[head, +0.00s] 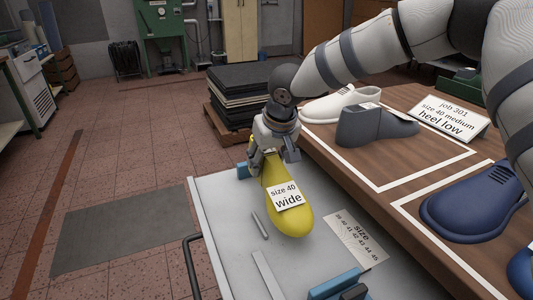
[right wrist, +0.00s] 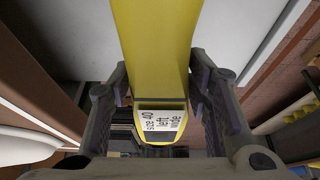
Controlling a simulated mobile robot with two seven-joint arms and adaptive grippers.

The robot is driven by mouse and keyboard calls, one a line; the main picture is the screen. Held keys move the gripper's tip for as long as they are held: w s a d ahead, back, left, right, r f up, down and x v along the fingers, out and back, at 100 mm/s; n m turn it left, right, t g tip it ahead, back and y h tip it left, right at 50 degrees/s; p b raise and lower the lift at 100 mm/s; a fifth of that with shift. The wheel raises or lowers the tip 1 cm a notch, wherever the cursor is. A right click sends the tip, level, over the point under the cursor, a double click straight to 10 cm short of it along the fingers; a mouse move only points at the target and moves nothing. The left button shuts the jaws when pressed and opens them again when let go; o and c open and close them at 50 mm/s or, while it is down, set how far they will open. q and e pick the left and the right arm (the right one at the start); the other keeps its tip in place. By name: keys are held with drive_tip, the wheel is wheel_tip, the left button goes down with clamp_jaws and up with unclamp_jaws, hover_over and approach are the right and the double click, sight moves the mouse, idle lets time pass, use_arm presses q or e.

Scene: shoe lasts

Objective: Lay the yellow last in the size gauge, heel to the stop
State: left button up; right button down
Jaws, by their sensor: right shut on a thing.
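The yellow last (head: 290,218) carries a "size 40 wide" label, and its toe points towards the front of the grey table. My right gripper (head: 270,150) is shut on its heel end. In the right wrist view the last (right wrist: 155,45) runs between the two fingers (right wrist: 158,95). The size gauge shows as a printed size scale (head: 355,238), a blue block (head: 243,170) beside the gripper and a blue block (head: 335,284) at the front. The gripper hides the heel, so I cannot tell whether it touches a stop or whether the last rests on the surface. My left gripper is not in view.
A wooden bench (head: 385,165) on the right holds a grey last (head: 375,128), a white shoe (head: 340,104), a blue shoe (head: 475,205) and a "job 301" sign (head: 450,115).

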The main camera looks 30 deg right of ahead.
sight(273, 160)
drive_tip(key=shift+f+b, duration=0.35)
drive_tip(key=shift+f, duration=2.15)
drive_tip(key=shift+f, duration=0.2)
drive_tip(key=c, duration=0.8)
unclamp_jaws()
drive_tip(key=shift+o, duration=0.2)
drive_tip(key=shift+s, duration=0.1)
drive_tip(key=v, duration=1.2)
